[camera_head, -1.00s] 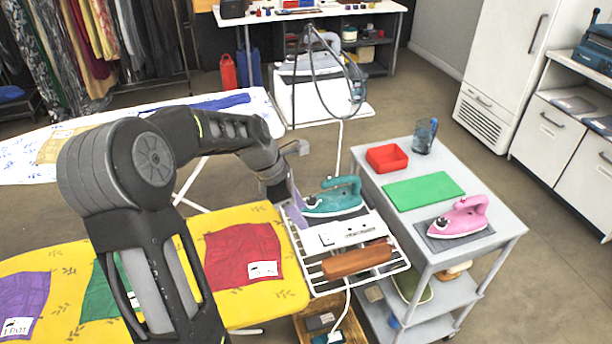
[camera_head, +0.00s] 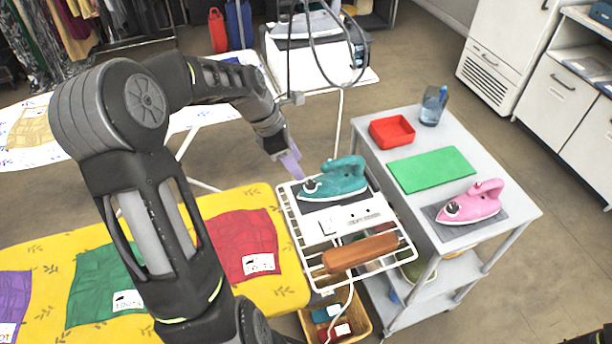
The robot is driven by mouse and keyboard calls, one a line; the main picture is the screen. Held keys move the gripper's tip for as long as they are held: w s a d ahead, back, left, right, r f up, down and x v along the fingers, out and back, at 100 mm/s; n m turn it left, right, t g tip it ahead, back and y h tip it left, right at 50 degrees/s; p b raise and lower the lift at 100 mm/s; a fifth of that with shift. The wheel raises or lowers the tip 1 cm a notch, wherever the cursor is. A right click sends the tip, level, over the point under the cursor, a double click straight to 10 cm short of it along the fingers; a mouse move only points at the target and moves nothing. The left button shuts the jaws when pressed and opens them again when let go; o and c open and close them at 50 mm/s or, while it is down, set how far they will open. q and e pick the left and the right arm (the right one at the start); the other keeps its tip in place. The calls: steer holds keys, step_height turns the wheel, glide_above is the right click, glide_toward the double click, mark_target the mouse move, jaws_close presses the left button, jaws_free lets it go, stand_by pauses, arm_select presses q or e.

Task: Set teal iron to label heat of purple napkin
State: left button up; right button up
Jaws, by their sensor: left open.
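The teal iron (camera_head: 340,180) rests on the white wire rack at the right end of the yellow ironing board. A small dark dial (camera_head: 310,186) shows at its left end; its setting is too small to read. The purple napkin (camera_head: 14,298) lies on the board at the far left, cut by the picture edge. Its white label (camera_head: 6,332) is only partly in view and I cannot read it. My left gripper (camera_head: 291,166), with pale purple fingers, is open and empty, above and to the left of the dial.
The rack (camera_head: 290,225) also holds a white power strip (camera_head: 348,216) and a brown roll (camera_head: 360,252). Green (camera_head: 105,285) and red (camera_head: 243,245) napkins lie on the board. A grey cart (camera_head: 510,215) bears a pink iron (camera_head: 472,205), green mat (camera_head: 431,169) and red tray (camera_head: 391,131).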

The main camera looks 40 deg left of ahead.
mark_target(309, 182)
arm_select(q)
steer(key=p+x, duration=0.1)
steer(key=x, duration=0.5)
steer(key=shift+w+d+f, duration=0.15)
steer(key=shift+w+f, duration=0.05)
steer(key=shift+f, duration=0.15)
steer(key=shift+c, duration=0.3)
jaws_close()
